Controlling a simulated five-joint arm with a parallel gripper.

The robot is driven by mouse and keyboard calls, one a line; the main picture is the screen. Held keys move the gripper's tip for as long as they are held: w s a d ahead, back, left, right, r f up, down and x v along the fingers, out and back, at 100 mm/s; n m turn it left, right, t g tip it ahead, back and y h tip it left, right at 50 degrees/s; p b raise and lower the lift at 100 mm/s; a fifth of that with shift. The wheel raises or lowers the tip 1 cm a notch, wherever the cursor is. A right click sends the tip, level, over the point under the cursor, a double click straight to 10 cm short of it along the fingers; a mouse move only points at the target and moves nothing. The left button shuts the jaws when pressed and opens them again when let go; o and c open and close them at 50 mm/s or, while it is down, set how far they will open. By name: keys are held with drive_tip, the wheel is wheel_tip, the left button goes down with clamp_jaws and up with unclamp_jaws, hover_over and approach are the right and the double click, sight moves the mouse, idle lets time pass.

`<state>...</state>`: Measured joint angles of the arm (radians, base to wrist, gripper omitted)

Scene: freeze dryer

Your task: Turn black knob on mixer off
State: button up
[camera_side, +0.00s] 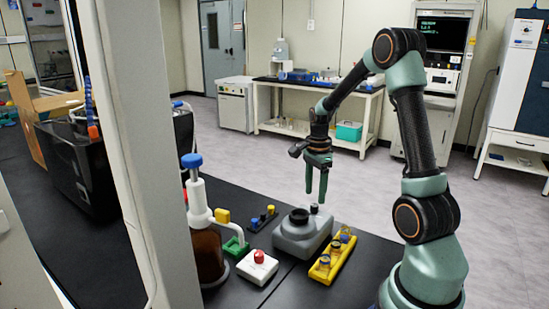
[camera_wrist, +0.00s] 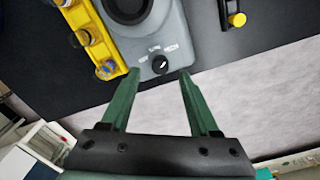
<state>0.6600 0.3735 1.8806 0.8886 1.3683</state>
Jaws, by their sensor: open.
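The mixer (camera_side: 300,236) is a grey unit with a dark round cup on top, standing on the black bench. Its body also shows at the top of the wrist view (camera_wrist: 172,40). The small black knob (camera_wrist: 160,65) sits on the mixer's near end in the wrist view, with a light pointer mark and small labels around it. In the side view the knob (camera_side: 314,209) stands up at the mixer's back right. My gripper (camera_side: 316,199) points down above the knob, with green fingers apart. In the wrist view the gripper (camera_wrist: 160,72) has its open fingertips on either side of the knob; contact cannot be told.
A yellow rack (camera_side: 331,262) with several vials stands right beside the mixer. A white box with a red button (camera_side: 257,266), a small black rack (camera_side: 262,220) and a brown bottle with a blue-topped dispenser (camera_side: 207,235) are to its left. The bench edge is close behind.

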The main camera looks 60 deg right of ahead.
sight(314, 205)
drive_tip(key=shift+f, duration=2.15)
clamp_jaws()
